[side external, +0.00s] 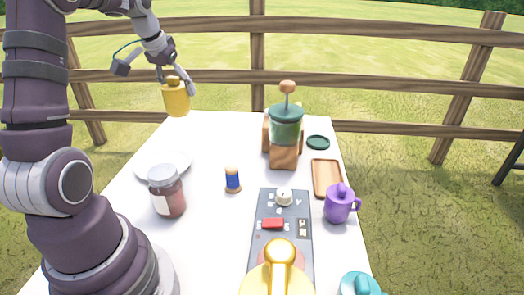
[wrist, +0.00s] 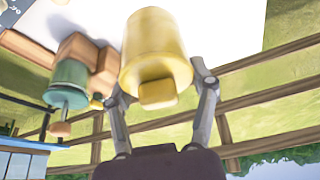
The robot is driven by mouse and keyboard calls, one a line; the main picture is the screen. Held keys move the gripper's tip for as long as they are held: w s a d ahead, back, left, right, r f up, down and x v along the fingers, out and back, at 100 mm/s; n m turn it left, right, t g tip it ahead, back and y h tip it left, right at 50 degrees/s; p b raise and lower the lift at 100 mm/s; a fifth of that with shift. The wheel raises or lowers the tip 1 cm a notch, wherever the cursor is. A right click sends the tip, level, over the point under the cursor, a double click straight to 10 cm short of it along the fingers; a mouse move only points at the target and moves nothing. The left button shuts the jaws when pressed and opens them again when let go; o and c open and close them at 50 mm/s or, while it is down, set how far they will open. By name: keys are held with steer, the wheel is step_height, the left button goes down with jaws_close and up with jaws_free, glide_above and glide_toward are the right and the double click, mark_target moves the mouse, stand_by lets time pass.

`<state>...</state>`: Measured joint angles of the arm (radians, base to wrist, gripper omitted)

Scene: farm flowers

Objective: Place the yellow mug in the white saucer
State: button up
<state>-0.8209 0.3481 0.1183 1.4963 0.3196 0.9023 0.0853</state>
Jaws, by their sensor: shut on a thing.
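The yellow mug (side external: 176,100) hangs in the air above the far left of the table, clear of its top. The white saucer (side external: 148,165) lies flat on the table at the left, below and nearer than the mug. A jar partly hides the saucer, and it does not show in the wrist view.
A blue spool (side external: 232,180), a green-and-wood grinder (side external: 285,130), a wooden tray (side external: 327,178) and a purple mug (side external: 340,204) stand to the right. The table (side external: 215,140) is bare at its far left.

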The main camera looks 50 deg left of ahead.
steer(key=s+a+n+y, duration=0.1)
steer(key=s+a+n, duration=0.2)
steer(key=s+a, duration=0.25)
glide_toward(181, 158)
steer(key=shift+g, duration=0.4)
steer(key=a+f, duration=0.2)
steer(key=a, duration=0.1)
steer(key=shift+s+a+f, duration=0.1)
steer(key=shift+s+f, duration=0.25)
steer(key=shift+f, duration=0.15)
steer(key=o, duration=1.2)
